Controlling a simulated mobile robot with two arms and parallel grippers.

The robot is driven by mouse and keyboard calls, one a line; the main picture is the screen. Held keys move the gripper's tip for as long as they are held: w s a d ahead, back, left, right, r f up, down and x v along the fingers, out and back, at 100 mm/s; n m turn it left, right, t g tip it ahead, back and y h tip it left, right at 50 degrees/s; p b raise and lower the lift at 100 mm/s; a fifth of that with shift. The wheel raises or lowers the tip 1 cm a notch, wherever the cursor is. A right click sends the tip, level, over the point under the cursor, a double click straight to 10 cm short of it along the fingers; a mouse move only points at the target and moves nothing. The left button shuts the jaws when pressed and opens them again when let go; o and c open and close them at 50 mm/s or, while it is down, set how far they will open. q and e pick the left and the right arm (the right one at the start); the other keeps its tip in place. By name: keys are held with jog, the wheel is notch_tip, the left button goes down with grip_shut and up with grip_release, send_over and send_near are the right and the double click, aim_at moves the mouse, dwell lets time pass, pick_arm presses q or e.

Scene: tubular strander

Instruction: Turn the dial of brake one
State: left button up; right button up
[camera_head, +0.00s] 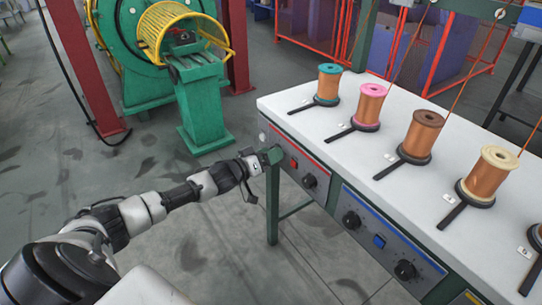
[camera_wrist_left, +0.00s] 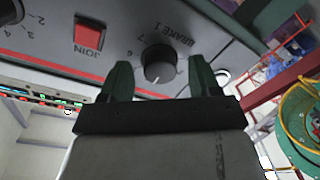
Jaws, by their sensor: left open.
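The brake one dial (camera_wrist_left: 160,63) is a round black knob under the label "BRAKE 1" on the grey panel, seen in the left wrist view. My left gripper (camera_wrist_left: 160,78) is open, with one green finger on each side of the dial. I cannot tell whether the fingers touch it. In the head view, my left gripper (camera_head: 270,155) is at the far end of the panel and hides the dial. My right gripper is not in view.
A red JOIN button (camera_wrist_left: 89,34) and another knob (camera_head: 310,181) sit beside the dial on the panel. A white table (camera_head: 350,150) above carries several wire spools. A green machine (camera_head: 205,110) stands behind; open floor lies left of the table.

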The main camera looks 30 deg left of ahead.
pick_arm(q)
jog(key=shift+w+d, duration=0.1)
jog(key=shift+w, duration=0.2)
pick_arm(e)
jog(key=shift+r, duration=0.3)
pick_arm(q)
jog(key=shift+c, duration=0.3)
jog(key=c, duration=0.9)
jog(key=shift+o, duration=0.2)
